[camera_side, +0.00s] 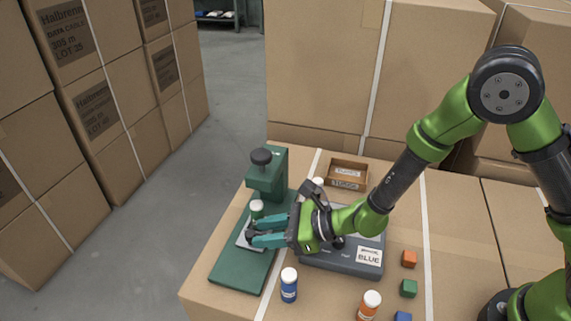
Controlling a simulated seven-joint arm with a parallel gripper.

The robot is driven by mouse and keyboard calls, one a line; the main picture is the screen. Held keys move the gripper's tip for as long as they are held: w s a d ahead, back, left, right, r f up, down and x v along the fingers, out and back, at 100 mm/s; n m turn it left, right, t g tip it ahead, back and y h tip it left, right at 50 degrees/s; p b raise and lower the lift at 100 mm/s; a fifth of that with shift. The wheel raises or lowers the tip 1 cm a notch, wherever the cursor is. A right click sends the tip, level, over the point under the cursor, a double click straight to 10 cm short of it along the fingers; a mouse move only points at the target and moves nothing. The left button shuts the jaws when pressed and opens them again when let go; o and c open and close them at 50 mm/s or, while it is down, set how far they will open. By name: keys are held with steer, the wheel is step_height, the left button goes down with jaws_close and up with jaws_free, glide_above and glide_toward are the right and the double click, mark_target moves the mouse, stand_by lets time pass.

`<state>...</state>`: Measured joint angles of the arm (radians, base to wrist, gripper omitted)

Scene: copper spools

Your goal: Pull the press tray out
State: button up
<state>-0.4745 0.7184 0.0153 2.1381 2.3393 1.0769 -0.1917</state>
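The green press (266,178) stands at the left of the worktop, with a black knob on top and a flat green base (238,272) reaching toward the camera. The grey press tray (243,241) lies on this base, partly hidden by my fingers. A green jar with a white lid (257,209) stands at the tray's back, below the press head. My gripper (251,233) reaches in from the right, low over the tray, its two teal fingers apart with a gap between them. I cannot tell whether they touch the tray or a handle.
A grey box marked BLUE (345,262) sits under my wrist. A blue bottle (289,285) and an orange bottle (369,304) stand in front. Orange (409,259), green (408,288) and blue (402,316) cubes lie to the right. A small open box (347,174) is behind.

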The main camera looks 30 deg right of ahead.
steer(key=v, duration=1)
steer(key=shift+s+d+r, duration=0.15)
steer(key=shift+s+d, duration=0.05)
steer(key=shift+d, duration=0.05)
